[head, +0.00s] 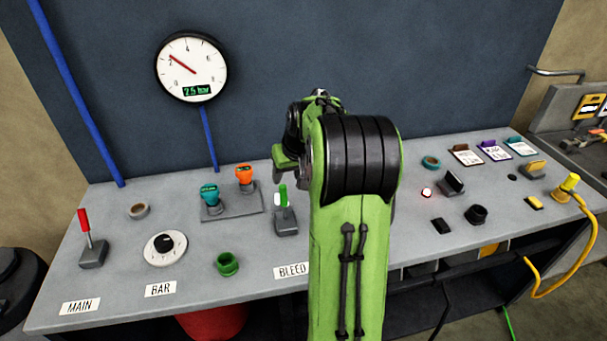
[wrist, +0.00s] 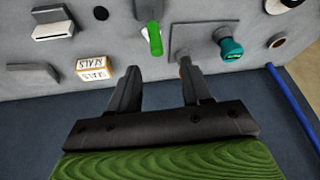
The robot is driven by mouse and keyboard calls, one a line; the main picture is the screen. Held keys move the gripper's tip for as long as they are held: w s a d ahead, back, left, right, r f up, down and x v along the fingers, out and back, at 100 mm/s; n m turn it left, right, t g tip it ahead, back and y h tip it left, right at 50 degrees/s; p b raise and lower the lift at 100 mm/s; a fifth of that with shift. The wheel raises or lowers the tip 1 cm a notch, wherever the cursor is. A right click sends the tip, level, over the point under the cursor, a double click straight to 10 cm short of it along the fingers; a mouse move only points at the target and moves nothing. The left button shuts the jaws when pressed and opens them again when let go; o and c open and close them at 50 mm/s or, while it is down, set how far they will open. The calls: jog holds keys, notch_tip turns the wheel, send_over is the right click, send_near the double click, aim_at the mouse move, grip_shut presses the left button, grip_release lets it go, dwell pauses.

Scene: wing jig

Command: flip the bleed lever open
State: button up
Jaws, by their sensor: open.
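The bleed lever (head: 283,196) has a green handle on a dark grey base, just behind the BLEED label (head: 291,270). Its handle stands nearly upright in the head view, with a small white piece beside it. In the wrist view the green handle (wrist: 154,40) shows beyond my fingertips, roughly between their lines. My gripper (wrist: 160,72) is open and empty, apart from the handle. In the head view my arm hides most of the gripper.
A teal valve (head: 209,195) and an orange valve (head: 245,175) stand left of the lever. A green ring (head: 227,264), the BAR dial (head: 165,248) and the red MAIN lever (head: 87,228) are further left. The gauge (head: 191,67) reads 2.5 bar. Small SEALS boxes (wrist: 94,70) show in the wrist view.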

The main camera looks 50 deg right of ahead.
aim_at(283, 197)
jog(key=x, duration=0.9)
jog(key=b+x, duration=0.1)
jog(key=x, duration=0.4)
jog(key=shift+s+d+f, duration=0.1)
jog(key=shift+s+d, duration=0.15)
jog(key=shift+d, duration=0.1)
grip_shut()
